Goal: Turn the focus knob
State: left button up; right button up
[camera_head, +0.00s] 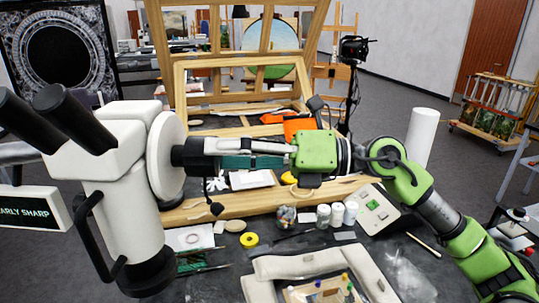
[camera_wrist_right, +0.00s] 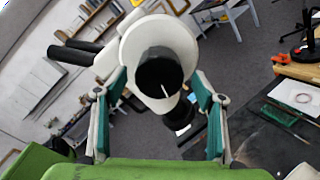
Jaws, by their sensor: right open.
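The microscope (camera_head: 125,185) is white with black eyepieces and stands at the left of the head view. Its focus knob (camera_head: 178,158) is a black cylinder on a round white disc, facing right. In the right wrist view, the knob (camera_wrist_right: 160,72) has a small white line on it. My right gripper (camera_head: 200,158) points left at the knob, its fingers level with it. In the wrist view my right gripper (camera_wrist_right: 160,88) is open, one finger on each side of the knob, with gaps visible. I cannot tell how deep the knob sits between them. My left gripper is not in view.
A sign (camera_head: 35,209) at the left edge reads "EARLY SHARP", its start cut off. Below my right arm, the dark table holds white jars (camera_head: 337,214), a yellow tape roll (camera_head: 250,240) and a padded tray (camera_head: 300,264). A wooden easel (camera_head: 180,75) stands behind.

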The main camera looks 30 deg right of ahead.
jog(key=v, duration=0.7)
jog(key=shift+s+d, duration=0.25)
jog(key=shift+d, duration=0.1)
dwell(1.8)
